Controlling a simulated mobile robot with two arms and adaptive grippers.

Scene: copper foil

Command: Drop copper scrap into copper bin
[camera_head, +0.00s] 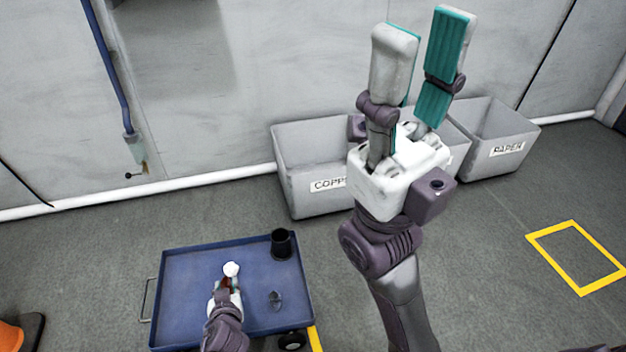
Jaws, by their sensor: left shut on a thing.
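My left gripper (227,287) is low over the blue cart tray, shut on a small reddish-brown piece (224,283) that looks like the copper scrap. The fingers hide most of it, and I cannot tell whether it still touches the tray. The grey copper bin (300,165), with a label reading "COPP", stands on the floor by the wall, beyond the cart and to the right. My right arm covers its right part and the end of its label. My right gripper (423,42) is raised large in front of the bins, open and empty, teal pads showing.
The blue tray (185,270) also holds a white rounded thing (231,269) by my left fingertips, a black cup (282,243) and a small grey item (275,299). A paper bin (490,145) stands right; another is mostly hidden. A yellow square (552,232) marks clear floor.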

